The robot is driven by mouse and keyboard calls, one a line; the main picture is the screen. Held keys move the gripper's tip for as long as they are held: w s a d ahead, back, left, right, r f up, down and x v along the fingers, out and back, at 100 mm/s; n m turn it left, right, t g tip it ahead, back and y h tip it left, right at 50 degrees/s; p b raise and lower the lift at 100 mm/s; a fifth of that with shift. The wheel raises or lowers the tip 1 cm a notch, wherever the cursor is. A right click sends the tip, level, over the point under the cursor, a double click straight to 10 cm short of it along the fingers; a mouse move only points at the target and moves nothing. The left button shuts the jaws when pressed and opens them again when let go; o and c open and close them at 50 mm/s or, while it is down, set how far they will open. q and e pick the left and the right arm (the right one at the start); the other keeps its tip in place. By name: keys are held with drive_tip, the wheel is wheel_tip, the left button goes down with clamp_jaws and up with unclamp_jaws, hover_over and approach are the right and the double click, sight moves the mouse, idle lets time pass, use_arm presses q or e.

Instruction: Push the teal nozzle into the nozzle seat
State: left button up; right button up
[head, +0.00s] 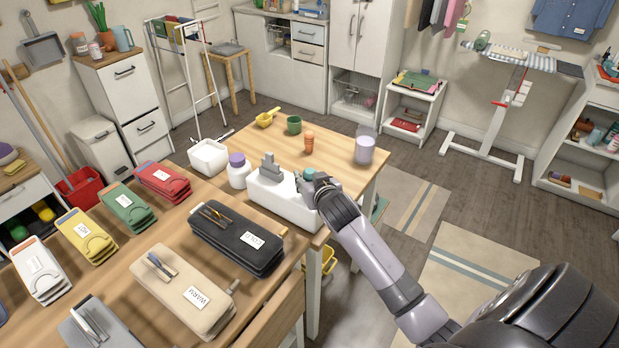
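A teal nozzle (309,173) shows as a small teal piece at the right end of a white box-like unit (264,205) on the wooden table. A grey upright part (269,168) stands on the left of this unit. My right gripper (312,186) is at the right end of the unit, right beside the teal nozzle and partly in front of it. I cannot tell whether its fingers are open or touch the nozzle. The nozzle seat is not clearly visible; the gripper and wrist hide part of that area. My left gripper is not in view.
A purple-capped white bottle (238,171) and a white tub (208,157) stand left of the unit. A green cup (293,124), an orange stacked piece (308,143) and a lavender jar (364,150) stand behind. A black case (232,240) lies on the nearer table.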

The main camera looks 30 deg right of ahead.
drive_tip(key=o, duration=0.3)
drive_tip(key=v, duration=1.2)
idle(0.4)
